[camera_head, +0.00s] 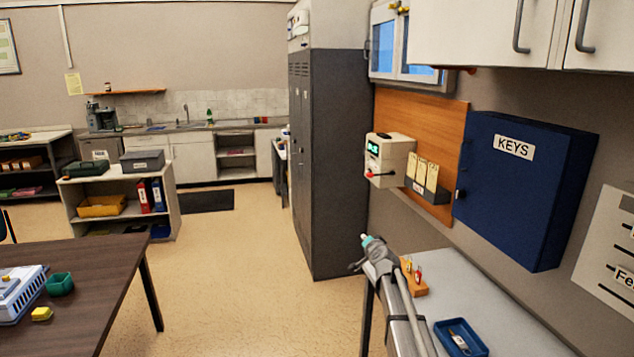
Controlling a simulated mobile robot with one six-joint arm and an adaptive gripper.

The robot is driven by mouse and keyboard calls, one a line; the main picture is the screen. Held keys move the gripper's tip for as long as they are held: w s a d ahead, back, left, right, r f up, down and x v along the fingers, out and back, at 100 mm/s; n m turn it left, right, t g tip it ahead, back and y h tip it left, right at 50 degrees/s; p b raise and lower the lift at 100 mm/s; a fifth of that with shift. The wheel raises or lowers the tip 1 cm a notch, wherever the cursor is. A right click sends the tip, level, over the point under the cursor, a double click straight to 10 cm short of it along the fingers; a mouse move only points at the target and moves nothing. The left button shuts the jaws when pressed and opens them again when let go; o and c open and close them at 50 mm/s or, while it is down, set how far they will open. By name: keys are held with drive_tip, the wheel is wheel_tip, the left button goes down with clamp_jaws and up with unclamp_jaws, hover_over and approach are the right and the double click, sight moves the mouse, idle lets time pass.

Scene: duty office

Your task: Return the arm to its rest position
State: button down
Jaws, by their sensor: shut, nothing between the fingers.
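My arm reaches up from the bottom edge in the camera_head view, right of centre. It stretches over the left end of a light grey counter (475,300). My gripper (367,241) is at its far end, with a small teal tip, in front of the dark grey locker. It is shut and holds nothing. The finger details are small.
A blue key cabinet (525,185) and a white device (389,160) hang on the right wall. A tall locker (340,150) stands behind. A dark table (105,290) is left; floor between is clear.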

drive_tip(key=s+a+f+n+g+y, duration=0.1)
drive_tip(key=s+a+f+n+g, duration=0.25)
drive_tip(key=s, duration=0.65)
drive_tip(key=s+a+f+n+g, duration=0.1)
drive_tip(key=s+f+n+g, duration=0.1)
drive_tip(key=s+f+g, duration=0.65)
drive_tip(key=s+d+f+n+g+h, duration=0.1)
drive_tip(key=s+d, duration=0.1)
drive_tip(key=s, duration=1)
drive_tip(key=s+d+f+n+g+h, duration=0.1)
drive_tip(key=s+d+f+g+h, duration=0.1)
drive_tip(key=s, duration=1)
drive_tip(key=shift+s+d+g, duration=0.3)
drive_tip(key=shift+s+d, duration=0.1)
drive_tip(key=shift+d, duration=0.1)
drive_tip(key=c, duration=1.3)
unclamp_jaws()
drive_tip(key=shift+c, duration=0.2)
